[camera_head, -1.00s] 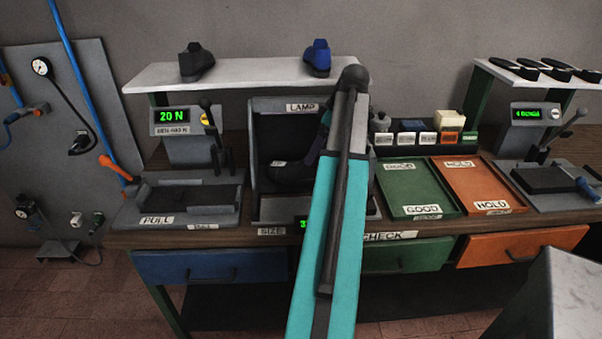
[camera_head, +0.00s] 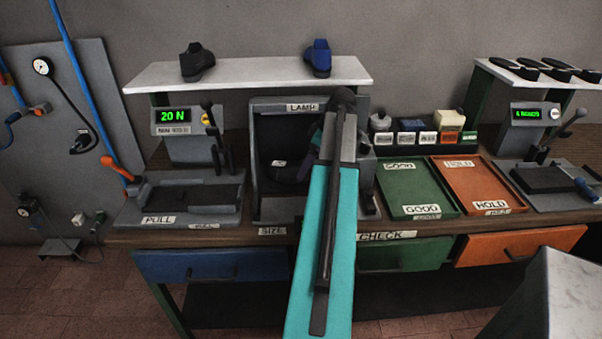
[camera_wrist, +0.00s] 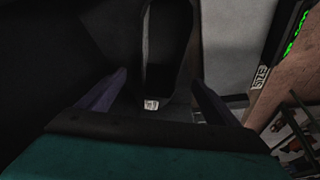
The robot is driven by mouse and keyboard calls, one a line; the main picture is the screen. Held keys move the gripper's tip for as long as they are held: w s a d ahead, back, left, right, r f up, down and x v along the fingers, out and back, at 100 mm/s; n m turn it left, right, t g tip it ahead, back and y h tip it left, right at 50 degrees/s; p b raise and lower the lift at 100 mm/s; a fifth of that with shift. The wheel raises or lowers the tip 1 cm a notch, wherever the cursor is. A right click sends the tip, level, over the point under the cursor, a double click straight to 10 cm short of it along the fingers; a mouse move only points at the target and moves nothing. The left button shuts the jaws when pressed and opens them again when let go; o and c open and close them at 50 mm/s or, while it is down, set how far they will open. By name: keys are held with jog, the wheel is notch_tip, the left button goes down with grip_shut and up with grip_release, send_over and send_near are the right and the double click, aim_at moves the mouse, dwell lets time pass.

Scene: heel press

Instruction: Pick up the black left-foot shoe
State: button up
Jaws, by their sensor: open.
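A black shoe (camera_head: 287,168) with a small white label stands in the grey lamp box (camera_head: 262,208), mostly in shadow and partly hidden by my arm. In the wrist view the dark shoe (camera_wrist: 168,50) lies just beyond and between my fingertips, its white label facing me. My gripper (camera_wrist: 158,92) is open, with one purple finger on each side of the label, and nothing is between the fingers. In the head view my gripper is largely hidden behind my arm. I cannot tell which foot the shoe is for.
Another black shoe (camera_head: 197,62) and a blue shoe (camera_head: 318,58) stand on the white shelf (camera_head: 250,72) above. A pull tester (camera_head: 190,190) stands left of the box. A green tray (camera_head: 415,188) and an orange tray (camera_head: 475,183) lie to the right, empty apart from labels.

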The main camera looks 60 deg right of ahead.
jog(key=shift+f, duration=0.1)
jog(key=shift+p+x, duration=0.9)
jog(key=shift+x, duration=1.6)
jog(key=shift+c, duration=0.3)
jog(key=shift+d, duration=0.1)
jog(key=c, duration=1.5)
